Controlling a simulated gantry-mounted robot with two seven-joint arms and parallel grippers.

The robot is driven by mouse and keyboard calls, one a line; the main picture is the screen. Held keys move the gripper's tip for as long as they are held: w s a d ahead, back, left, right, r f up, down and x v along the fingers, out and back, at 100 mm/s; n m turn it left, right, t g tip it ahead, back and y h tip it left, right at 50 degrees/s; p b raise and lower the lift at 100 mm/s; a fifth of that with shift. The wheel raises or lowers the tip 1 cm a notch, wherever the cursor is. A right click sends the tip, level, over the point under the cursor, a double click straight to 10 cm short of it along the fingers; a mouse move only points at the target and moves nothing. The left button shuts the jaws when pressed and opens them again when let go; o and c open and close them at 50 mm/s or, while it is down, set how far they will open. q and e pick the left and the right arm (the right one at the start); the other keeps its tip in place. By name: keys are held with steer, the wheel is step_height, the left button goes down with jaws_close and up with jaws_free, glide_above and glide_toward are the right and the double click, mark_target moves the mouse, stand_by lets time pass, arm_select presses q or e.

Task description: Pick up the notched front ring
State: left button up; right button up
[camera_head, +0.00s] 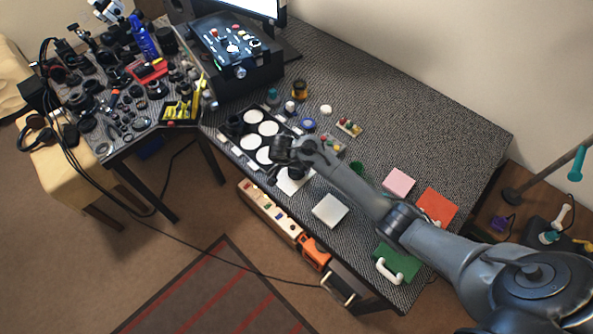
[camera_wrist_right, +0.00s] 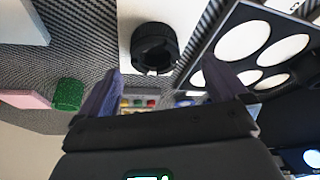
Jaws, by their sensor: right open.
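A black ring-shaped part (camera_wrist_right: 155,47) sits on a white sheet (camera_wrist_right: 130,15) in the right wrist view; it looks like the front ring, with a small pale gap or mark on its near rim. My right gripper (camera_wrist_right: 163,82) is open and empty, its two fingers spread below the ring in the picture, apart from it. In the head view my right gripper (camera_head: 279,170) hangs over the white sheet (camera_head: 294,185), and the ring is hard to make out beside the dark fingers. My left gripper is not in view.
A black-rimmed tray with white discs (camera_head: 263,129) lies beside the sheet. A white box (camera_head: 330,211), green cup (camera_head: 357,168) and pink block (camera_head: 398,181) stand to the right. A control box (camera_head: 232,50) is behind.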

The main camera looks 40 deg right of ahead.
steer(key=x, duration=0.1)
steer(key=b+x, duration=0.1)
steer(key=x, duration=0.1)
steer(key=b+x, duration=0.1)
steer(key=x, duration=0.1)
steer(key=shift+s+d, duration=0.15)
steer(key=shift+s, duration=0.1)
steer(key=shift+c, duration=0.3)
steer(key=c, duration=0.9)
steer(key=shift+c, duration=1.1)
